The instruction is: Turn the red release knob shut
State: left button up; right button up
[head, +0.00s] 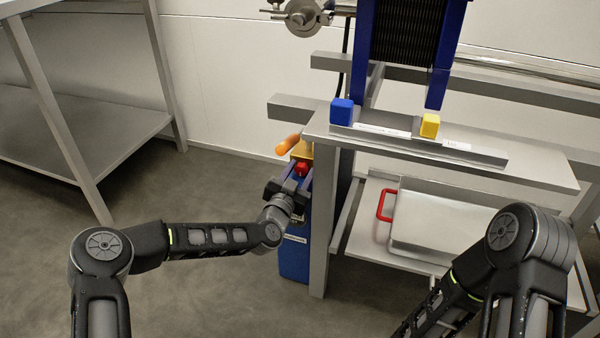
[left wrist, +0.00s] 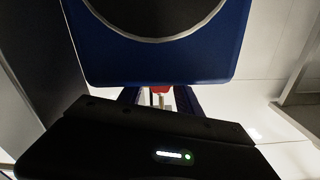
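The red release knob (head: 301,168) sits at the top of a blue cabinet-like unit (head: 294,262), just below a brass-coloured block (head: 303,150). An orange handle (head: 287,145) sticks out to the left above it. My left gripper (head: 292,184) is at the knob, its two dark fingers spread apart. In the left wrist view, the red knob (left wrist: 159,89) shows between the fingers (left wrist: 158,97), with a gap on each side. The gripper body hides its lower part. I cannot tell whether a finger touches it. My right gripper is out of view.
A grey steel table (head: 440,150) stands right of the blue unit, with a blue cube (head: 342,111) and a yellow cube (head: 430,125). A lower shelf holds a metal box with a red handle (head: 385,205). A shelf rack (head: 100,145) stands left. The floor between is free.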

pick_arm(q)
grip_shut()
jog(key=shift+n, duration=0.3)
jog(key=n, duration=0.5)
jog(key=shift+a, duration=0.1)
jog(key=shift+o, duration=1.5)
grip_release()
jog(key=shift+s, duration=0.1)
